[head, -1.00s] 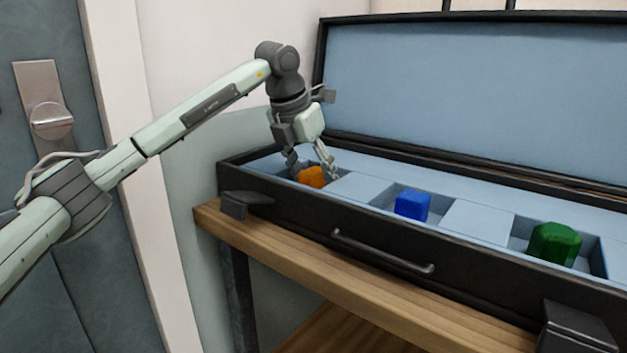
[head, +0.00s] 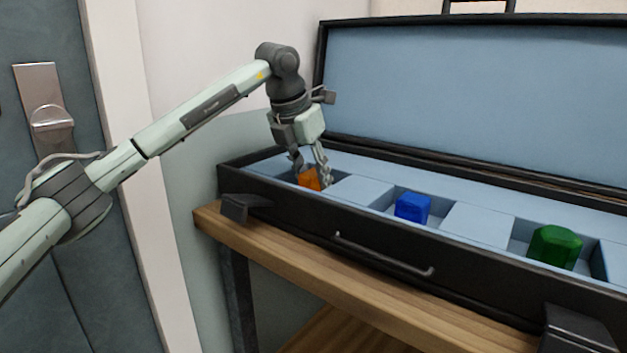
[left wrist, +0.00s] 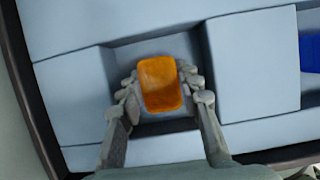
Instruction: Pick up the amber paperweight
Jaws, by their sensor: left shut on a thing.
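The amber paperweight (head: 309,180) is an orange block in the leftmost compartment of the open case (head: 300,213). It also shows in the left wrist view (left wrist: 160,84), where it sits between the two fingers within the compartment. My left gripper (head: 312,178) points down into that compartment and is shut on the amber paperweight, with a finger on each side of it. In the left wrist view my left gripper (left wrist: 162,90) has its fingertips against the block's sides. My right gripper is not in view.
A blue block (head: 412,208) and a green block (head: 555,247) sit in other compartments to the right. The case's lid (head: 470,85) stands open behind. The case rests on a wooden table (head: 330,270). A door (head: 45,200) is at the left.

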